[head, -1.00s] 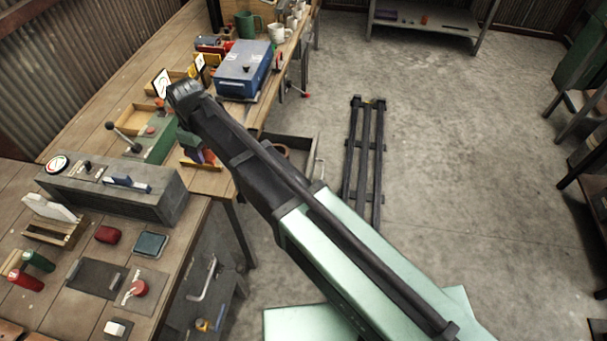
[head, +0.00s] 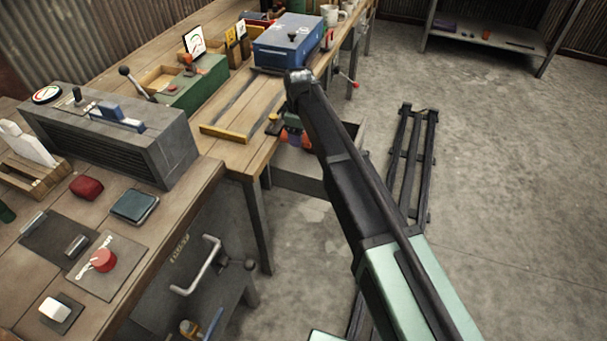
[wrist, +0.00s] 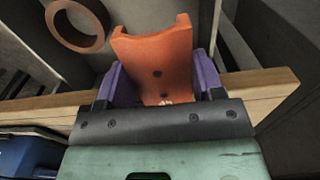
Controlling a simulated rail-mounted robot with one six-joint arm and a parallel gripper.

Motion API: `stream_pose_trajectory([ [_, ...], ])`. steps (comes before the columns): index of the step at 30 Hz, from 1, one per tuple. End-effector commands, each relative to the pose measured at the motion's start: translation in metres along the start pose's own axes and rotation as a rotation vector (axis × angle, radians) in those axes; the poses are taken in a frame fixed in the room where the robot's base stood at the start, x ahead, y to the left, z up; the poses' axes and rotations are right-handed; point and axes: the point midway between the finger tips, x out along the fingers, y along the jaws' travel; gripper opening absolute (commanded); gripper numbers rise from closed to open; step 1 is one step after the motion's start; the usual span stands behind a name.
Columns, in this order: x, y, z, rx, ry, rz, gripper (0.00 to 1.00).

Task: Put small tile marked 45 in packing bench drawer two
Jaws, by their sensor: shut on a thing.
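My gripper (wrist: 160,85), with purple fingers, is shut on an orange tile (wrist: 152,55) with a notched far end. A pale mark, partly hidden and perhaps 45, shows at the tile's near end. In the head view, my gripper (head: 294,132) points down beside the bench's front edge, with bits of orange showing at it. It appears to be over an open grey drawer (head: 300,181) below the benchtop, but its height above the drawer is unclear. No drawer number is readable, and my arm covers part of the drawer.
A copper-coloured ring (wrist: 75,47) shows beyond the tile in the wrist view. The wooden bench (head: 245,155) carries a green lever box (head: 200,88) and a blue case (head: 290,45). A grey cabinet with a handle (head: 203,268) stands at the near left. A dark rack (head: 408,160) lies on the floor.

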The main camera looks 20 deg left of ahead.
Motion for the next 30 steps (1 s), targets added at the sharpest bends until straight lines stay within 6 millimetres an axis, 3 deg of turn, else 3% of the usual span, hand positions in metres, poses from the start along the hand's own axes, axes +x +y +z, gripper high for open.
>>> stream_pose_trajectory([
  [1,0.038,0.0,0.0,0.0,0.0,0.0,0.36],
  [6,0.093,0.0,0.0,0.001,0.0,0.0,0.36],
  [8,0.105,0.0,0.0,0.001,0.0,0.0,0.36],
  [15,0.11,0.0,0.0,0.001,0.0,0.0,0.36],
  [22,0.154,0.0,0.0,0.001,0.0,0.0,0.36],
  [30,0.149,0.0,0.0,0.001,0.0,0.0,0.36],
])
